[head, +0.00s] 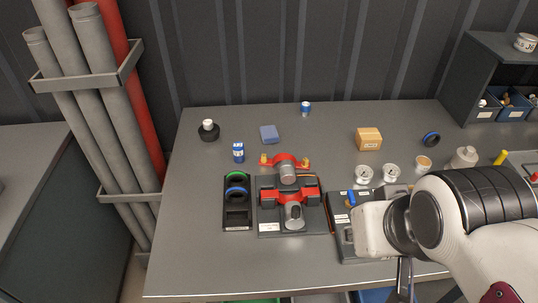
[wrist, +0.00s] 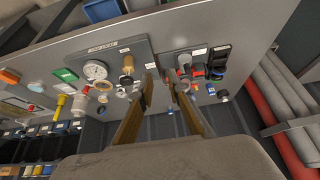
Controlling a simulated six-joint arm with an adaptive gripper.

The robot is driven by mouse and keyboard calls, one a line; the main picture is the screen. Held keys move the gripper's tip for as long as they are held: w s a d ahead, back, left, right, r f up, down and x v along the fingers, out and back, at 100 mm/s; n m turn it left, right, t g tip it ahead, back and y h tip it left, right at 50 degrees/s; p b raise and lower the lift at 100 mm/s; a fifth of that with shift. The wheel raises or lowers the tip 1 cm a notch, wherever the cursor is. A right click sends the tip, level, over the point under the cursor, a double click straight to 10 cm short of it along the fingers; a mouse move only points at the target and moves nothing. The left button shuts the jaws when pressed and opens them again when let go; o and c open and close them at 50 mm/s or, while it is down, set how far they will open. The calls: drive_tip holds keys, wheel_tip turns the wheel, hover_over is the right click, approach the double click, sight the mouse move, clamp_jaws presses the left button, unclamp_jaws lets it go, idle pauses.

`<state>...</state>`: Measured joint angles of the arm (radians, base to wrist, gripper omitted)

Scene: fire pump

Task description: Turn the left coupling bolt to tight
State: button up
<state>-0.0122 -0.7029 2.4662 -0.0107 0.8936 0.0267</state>
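The red and grey pump assembly (head: 291,180) stands on a dark base plate (head: 271,226) in the middle of the table. A brass-coloured bolt-like piece (head: 264,160) sits at the left end of its red rear flange, and a matching one (head: 306,162) at the right end. I cannot tell how tight either is. In the wrist view the pump (wrist: 185,67) is small and lies beyond the fingertips. My gripper (wrist: 160,78) is open and empty, its two brown fingers apart. In the head view the gripper (head: 404,279) is at the right front, well away from the pump.
A black tray (head: 237,207) with green and blue rings stands left of the pump. A panel with a gauge (wrist: 95,70) is right of the pump, partly hidden by my arm. Behind are blue cans, a blue block (head: 269,134) and a tan box (head: 368,139). The table's left front is clear.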

drive_tip(key=w+a+r, duration=0.1)
drive_tip(key=w+r, duration=0.1)
drive_tip(key=w, duration=0.8)
drive_tip(key=m+g+h, duration=0.1)
drive_tip(key=m, duration=0.1)
hover_over(264, 155)
drive_tip(key=s, duration=0.3)
wheel_tip(264, 155, down, 14)
drive_tip(key=shift+s+a, duration=0.2)
drive_tip(key=shift+a, duration=0.25)
drive_tip(key=shift+x, duration=3.85)
drive_tip(key=shift+s, duration=0.1)
clamp_jaws()
